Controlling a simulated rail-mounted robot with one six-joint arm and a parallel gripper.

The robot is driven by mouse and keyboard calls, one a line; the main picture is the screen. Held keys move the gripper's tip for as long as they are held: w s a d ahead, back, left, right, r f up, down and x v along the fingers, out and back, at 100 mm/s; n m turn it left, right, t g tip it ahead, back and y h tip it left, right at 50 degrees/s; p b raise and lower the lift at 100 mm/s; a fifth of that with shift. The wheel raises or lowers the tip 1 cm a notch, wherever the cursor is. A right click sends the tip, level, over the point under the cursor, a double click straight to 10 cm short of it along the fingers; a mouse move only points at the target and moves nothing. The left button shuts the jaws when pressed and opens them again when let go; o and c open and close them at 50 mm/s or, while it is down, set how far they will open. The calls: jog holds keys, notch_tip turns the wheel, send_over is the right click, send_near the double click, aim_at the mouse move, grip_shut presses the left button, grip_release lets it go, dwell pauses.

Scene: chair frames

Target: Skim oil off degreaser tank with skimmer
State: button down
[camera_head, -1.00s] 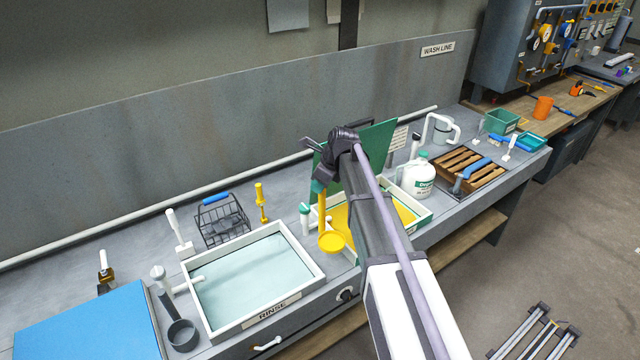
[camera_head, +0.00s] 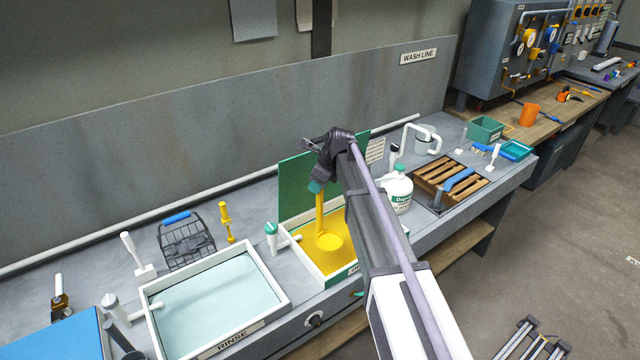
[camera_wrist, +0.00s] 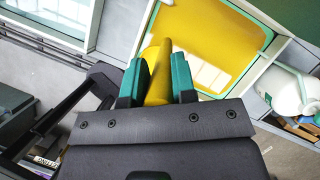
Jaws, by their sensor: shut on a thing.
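The yellow skimmer (camera_head: 320,215) hangs down from my gripper (camera_head: 317,186), with its round ladle end low over the degreaser tank. The wrist view shows my gripper (camera_wrist: 157,78) with its two green-tipped fingers shut on the skimmer's yellow handle (camera_wrist: 160,75). The degreaser tank (camera_head: 307,276) has a white rim, a raised green lid behind it and a yellow oily surface. I cannot tell whether the ladle touches the oil. My arm covers the tank's right part in the head view.
The rinse tank (camera_head: 282,295) stands to the left, with a wire basket (camera_head: 187,240) behind it. A white degreaser jug (camera_head: 398,190) and a wooden rack (camera_head: 440,178) stand to the right. The raised green lid (camera_head: 295,190) bounds the tank's back.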

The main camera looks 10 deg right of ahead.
aim_at(318, 214)
notch_tip(318, 214, down, 13)
jog(key=b, duration=1.2)
jog(key=shift+d, duration=0.15)
jog(key=shift+r, duration=0.2)
